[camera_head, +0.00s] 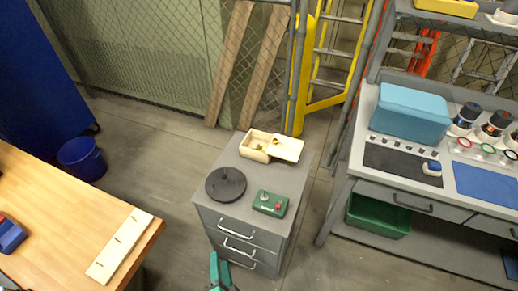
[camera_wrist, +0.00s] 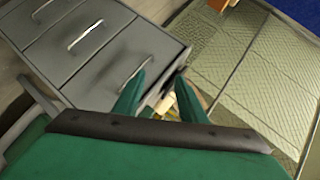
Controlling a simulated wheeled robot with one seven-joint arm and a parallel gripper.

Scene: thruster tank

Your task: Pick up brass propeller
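A small pale wooden box (camera_head: 246,152) stands on top of the grey drawer cabinet (camera_head: 222,157) in the head view. A flat pale lid (camera_head: 288,149) lies at its right side. Small brass-coloured pieces (camera_head: 261,148) show in and at the edge of the box; they are too small to tell which is the propeller. My green gripper (camera_head: 219,268) is low in front of the cabinet, apart from the box. In the wrist view my gripper (camera_wrist: 160,78) has its two fingers spread with nothing held. A partly hidden cream thing shows beyond them.
A black round disc with a short post (camera_head: 226,183) and a green control box (camera_head: 270,203) also stand on the cabinet top. A wooden table (camera_head: 70,218) is at left. A grey workbench (camera_head: 352,170) with a blue case (camera_head: 410,113) is at right. A yellow ladder (camera_head: 299,75) stands behind.

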